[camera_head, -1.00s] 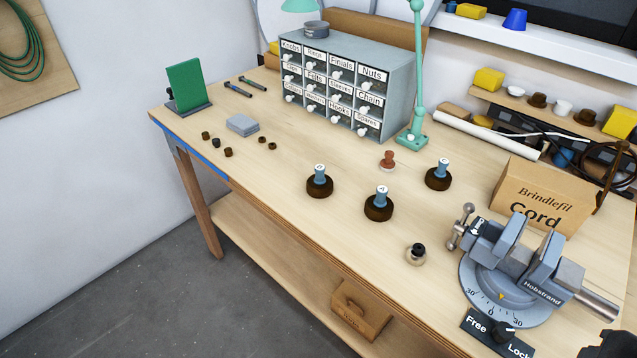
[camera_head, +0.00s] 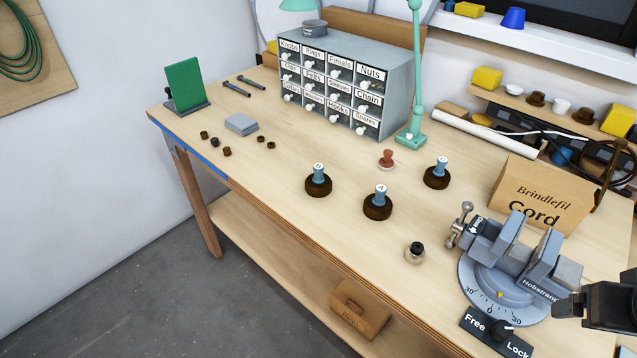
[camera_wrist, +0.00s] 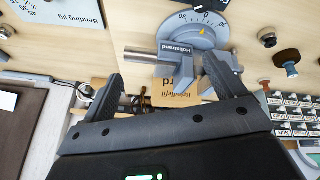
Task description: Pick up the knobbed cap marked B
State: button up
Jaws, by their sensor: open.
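Three knobbed caps stand upright on the bench in the head view, each a dark brown round base with a blue knob and a white lettered top. The front one (camera_head: 377,204) reads A. The letters on the left cap (camera_head: 318,182) and the right cap (camera_head: 437,175) are too small to read surely, so I cannot tell which is B. One brown cap with a blue knob (camera_wrist: 287,58) shows at the right of the wrist view. My gripper (camera_wrist: 165,88) is open and empty, its fingers wide apart. In the head view it is at the right edge, apart from all the caps.
The grey vise (camera_head: 510,265) and the Brindlefit Cord box (camera_head: 540,195) stand between my gripper and the caps. A small round metal piece (camera_head: 414,253), a reddish stamp-like piece (camera_head: 387,159) and a drawer cabinet (camera_head: 345,80) are near the caps. The bench's front-left is mostly clear.

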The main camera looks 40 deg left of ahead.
jog(key=w+a+r+n, duration=0.2)
jog(key=w+a+n, duration=0.75)
jog(key=a, duration=0.25)
jog(key=n+g+y, duration=0.1)
jog(key=n+y, duration=0.1)
jog(key=n, duration=2.5)
send_near(320, 176)
notch_tip(320, 176, down, 2)
jog(key=a, duration=0.2)
jog(key=shift+m, duration=0.25)
jog(key=x, duration=0.4)
jog(key=shift+w+d+f, duration=0.15)
jog(key=shift+w+d, duration=0.05)
jog(key=shift+w, duration=0.05)
jog(key=x, duration=0.6)
jog(key=shift+w+d, duration=0.15)
jog(key=shift+w, duration=0.25)
jog(key=c, duration=1.1)
jog(key=shift+r, duration=0.25)
